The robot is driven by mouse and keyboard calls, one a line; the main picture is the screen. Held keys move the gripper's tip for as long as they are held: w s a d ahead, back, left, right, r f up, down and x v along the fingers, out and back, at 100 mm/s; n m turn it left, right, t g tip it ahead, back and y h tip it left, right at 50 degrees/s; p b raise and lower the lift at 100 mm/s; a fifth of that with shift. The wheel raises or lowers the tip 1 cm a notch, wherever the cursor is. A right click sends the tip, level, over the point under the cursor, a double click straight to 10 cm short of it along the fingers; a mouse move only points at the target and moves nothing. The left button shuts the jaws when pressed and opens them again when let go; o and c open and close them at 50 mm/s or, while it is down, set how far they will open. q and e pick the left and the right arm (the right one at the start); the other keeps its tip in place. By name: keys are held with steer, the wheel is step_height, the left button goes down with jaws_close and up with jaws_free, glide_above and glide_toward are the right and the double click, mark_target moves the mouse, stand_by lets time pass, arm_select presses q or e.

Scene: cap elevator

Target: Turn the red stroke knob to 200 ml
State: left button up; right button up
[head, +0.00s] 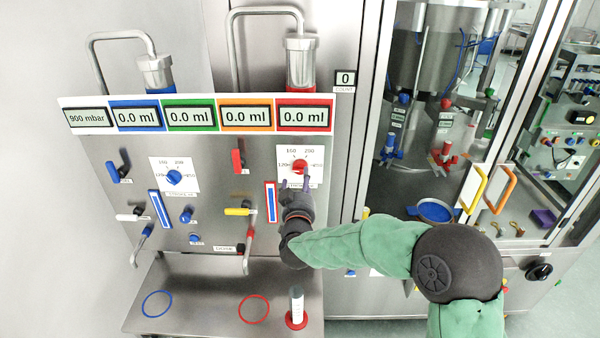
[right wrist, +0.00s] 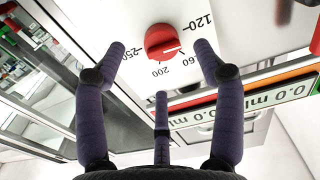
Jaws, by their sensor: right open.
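The red stroke knob (head: 300,166) sits on a white dial plate (head: 318,178) at the right of the steel panel. In the right wrist view, the red knob (right wrist: 161,42) shows a white pointer line on the side toward the 160 and 120 marks, apart from the 200 mark. My right gripper (head: 299,183) is just below and in front of the knob, covering the lower dial. In the wrist view its open fingers (right wrist: 160,62) stand to the left, right and below the knob, with visible gaps and nothing held. My left gripper is out of view.
A blue knob (head: 174,177) on its own dial is at the left of the panel. A red lever (head: 237,161) and yellow-handled valve (head: 237,211) are left of my gripper. A shelf (head: 200,315) lies below, with a red-based cylinder (head: 297,308).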

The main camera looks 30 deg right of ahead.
mark_target(300, 171)
steer(key=shift+x, duration=2.7)
steer(key=shift+c, duration=0.3)
steer(key=c, duration=0.9)
steer(key=shift+f, duration=0.1)
steer(key=shift+c, duration=1)
